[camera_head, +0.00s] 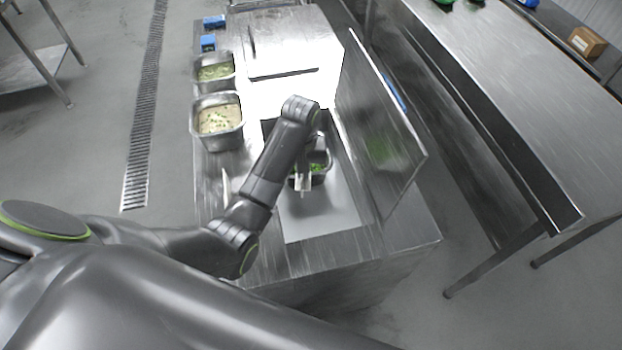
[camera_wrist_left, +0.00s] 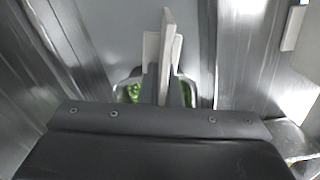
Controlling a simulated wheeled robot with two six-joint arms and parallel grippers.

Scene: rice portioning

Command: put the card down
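A thin pale card (camera_wrist_left: 168,28) stands on edge between the fingers of my left gripper (camera_wrist_left: 163,70) in the left wrist view. In the head view my left gripper (camera_head: 304,172) points down over a small dark container of chopped greens (camera_head: 318,178), and a pale end of what it holds (camera_head: 304,186) shows below it. The fingers appear closed on the card, held above the container's near rim. I cannot tell whether the card touches the container. My arm hides part of the container. My right gripper is not in view.
The container is on a light grey board (camera_head: 325,218) on the steel counter (camera_head: 408,228). An upright metal panel (camera_head: 385,130) stands to the right. Steel pans of greens (camera_head: 214,73) and pale food (camera_head: 219,120) line the left edge. A small pale upright piece (camera_head: 226,186) stands nearby.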

